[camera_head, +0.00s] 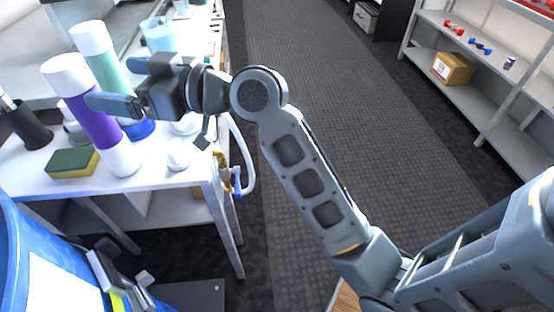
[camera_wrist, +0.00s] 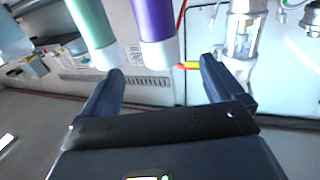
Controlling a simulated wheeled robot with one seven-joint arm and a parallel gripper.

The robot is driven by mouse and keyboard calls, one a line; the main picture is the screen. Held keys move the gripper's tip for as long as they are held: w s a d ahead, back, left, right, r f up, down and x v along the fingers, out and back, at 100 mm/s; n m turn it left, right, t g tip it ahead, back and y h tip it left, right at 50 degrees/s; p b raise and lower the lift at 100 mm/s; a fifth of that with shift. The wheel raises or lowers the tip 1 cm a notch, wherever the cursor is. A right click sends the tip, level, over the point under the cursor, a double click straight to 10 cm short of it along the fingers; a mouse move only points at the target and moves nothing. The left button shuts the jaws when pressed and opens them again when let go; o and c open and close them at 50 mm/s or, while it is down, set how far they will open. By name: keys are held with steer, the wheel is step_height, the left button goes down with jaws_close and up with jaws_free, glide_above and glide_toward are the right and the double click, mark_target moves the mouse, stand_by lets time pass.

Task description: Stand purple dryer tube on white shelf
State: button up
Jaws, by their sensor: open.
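The purple dryer tube (camera_head: 96,120), with white ends, stands on a white bench top (camera_head: 180,178) at the left of the head view. My gripper (camera_head: 110,84) is open beside it, fingers pointing left; the nearer finger overlaps the tube's right edge. In the wrist view the purple tube (camera_wrist: 153,18) lies between the two fingers' directions, its white end (camera_wrist: 158,54) near the fingertip gap (camera_wrist: 161,66). Nothing is gripped. I cannot tell whether a finger touches the tube. A pale grey-white shelf rack (camera_head: 477,100) stands at the right.
A green tube (camera_head: 104,62) with white ends stands right behind the purple one, near the left finger in the wrist view. A sponge (camera_head: 72,163), a dark cup (camera_head: 28,125) and a blue barrel (camera_head: 25,255) are near. The rack holds a cardboard box (camera_head: 453,68); the floor aisle is clear.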

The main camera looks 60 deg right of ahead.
steer(key=s+a+f+m+g+h, duration=0.2)
steer(key=s+f+m+h, duration=0.35)
steer(key=s+f, duration=1.15)
steer(key=s+r+n, duration=0.2)
steer(key=s, duration=2)
steer(key=shift+a+r, duration=0.15)
steer(key=shift+a, duration=0.25)
steer(key=shift+a, duration=0.1)
